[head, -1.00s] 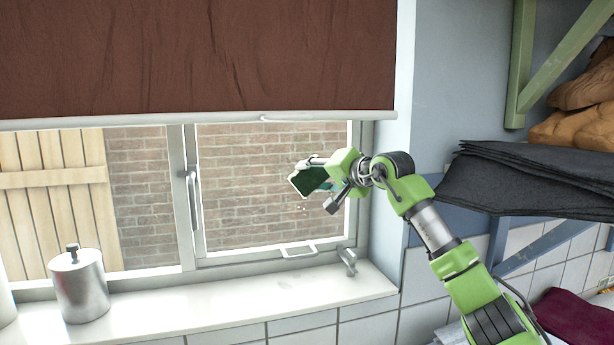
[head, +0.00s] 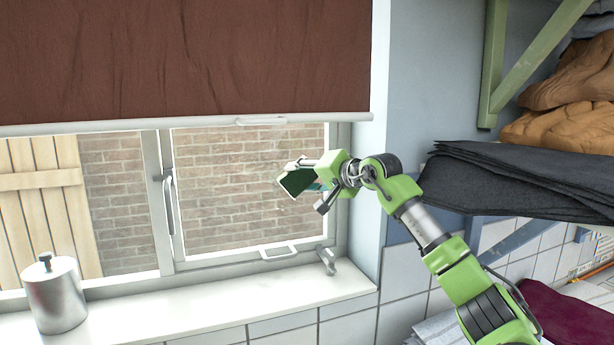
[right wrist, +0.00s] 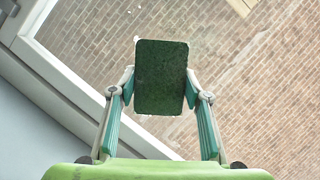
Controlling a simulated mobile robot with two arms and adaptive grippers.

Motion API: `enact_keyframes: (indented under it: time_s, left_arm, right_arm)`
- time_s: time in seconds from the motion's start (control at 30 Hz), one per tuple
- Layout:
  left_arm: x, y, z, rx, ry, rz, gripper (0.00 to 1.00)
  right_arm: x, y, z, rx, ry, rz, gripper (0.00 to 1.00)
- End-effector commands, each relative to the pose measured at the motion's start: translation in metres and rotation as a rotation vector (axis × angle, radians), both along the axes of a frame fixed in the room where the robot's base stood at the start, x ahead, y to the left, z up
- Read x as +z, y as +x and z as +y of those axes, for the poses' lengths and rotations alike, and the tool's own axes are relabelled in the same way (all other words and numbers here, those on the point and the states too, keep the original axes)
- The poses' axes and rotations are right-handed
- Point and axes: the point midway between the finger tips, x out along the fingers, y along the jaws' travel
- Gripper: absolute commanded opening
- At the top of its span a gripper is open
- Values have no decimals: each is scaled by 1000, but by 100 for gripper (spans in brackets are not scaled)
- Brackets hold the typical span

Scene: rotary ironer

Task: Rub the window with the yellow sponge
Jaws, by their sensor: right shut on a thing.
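My right gripper (head: 305,180) is shut on a flat block, taken as the sponge (head: 297,183). It shows a dark green face with a thin pale edge; no yellow shows. In the right wrist view the sponge (right wrist: 161,80) sits between the two fingertips of the gripper (right wrist: 160,95), its green face towards the camera. The sponge is in front of the right pane of the window (head: 225,200), near the pane's right side. I cannot tell whether it touches the glass. A few small white specks show near the sponge in the right wrist view. My left gripper is not in view.
A brown blind (head: 180,60) covers the window's top. A metal canister (head: 55,295) stands on the left of the white sill (head: 210,312); the rest of the sill is mostly clear. A shelf of dark folded cloths (head: 520,180) is at right, beside my right arm.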

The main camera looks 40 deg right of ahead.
Motion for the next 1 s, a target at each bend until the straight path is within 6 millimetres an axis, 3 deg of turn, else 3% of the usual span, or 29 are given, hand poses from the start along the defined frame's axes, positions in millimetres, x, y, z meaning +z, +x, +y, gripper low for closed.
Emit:
enact_keyframes:
  time_s: [0.2, 1.0]
  left_arm:
    - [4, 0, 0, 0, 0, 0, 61]
    - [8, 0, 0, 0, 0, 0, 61]
  right_arm:
    - [1, 6, 21, 4, 0, -1, 37]
    - [1, 18, 65, 4, 1, -2, 37]
